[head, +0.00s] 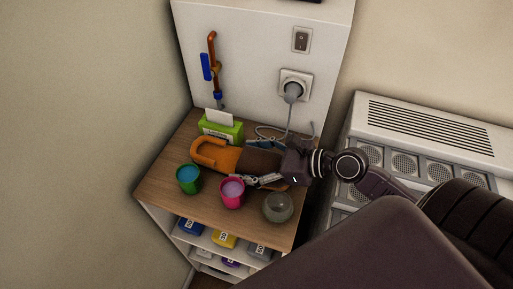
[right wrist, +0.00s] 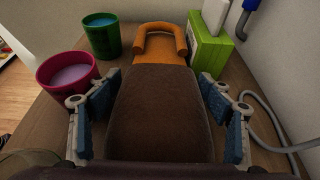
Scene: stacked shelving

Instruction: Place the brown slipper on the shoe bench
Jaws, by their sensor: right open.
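The brown slipper (head: 226,158) lies on the wooden top of a white shelf unit (head: 157,191). It has an orange front with a raised orange rim and a dark brown rear part. In the right wrist view the slipper (right wrist: 160,105) lies lengthwise between my fingers. My right gripper (head: 262,163) is open, with one finger on each side of the brown part; it also shows in the right wrist view (right wrist: 156,112). I cannot tell whether the fingers touch the slipper. My left gripper is not in view. I cannot identify a separate shoe bench.
A green cup (head: 188,180), a pink cup (head: 232,193) and a glass bowl (head: 278,208) stand along the front edge. A green tissue box (head: 221,128) and a cable (head: 289,118) are behind the slipper. Colored boxes (head: 224,239) fill the shelves below. A white radiator (head: 425,130) is at right.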

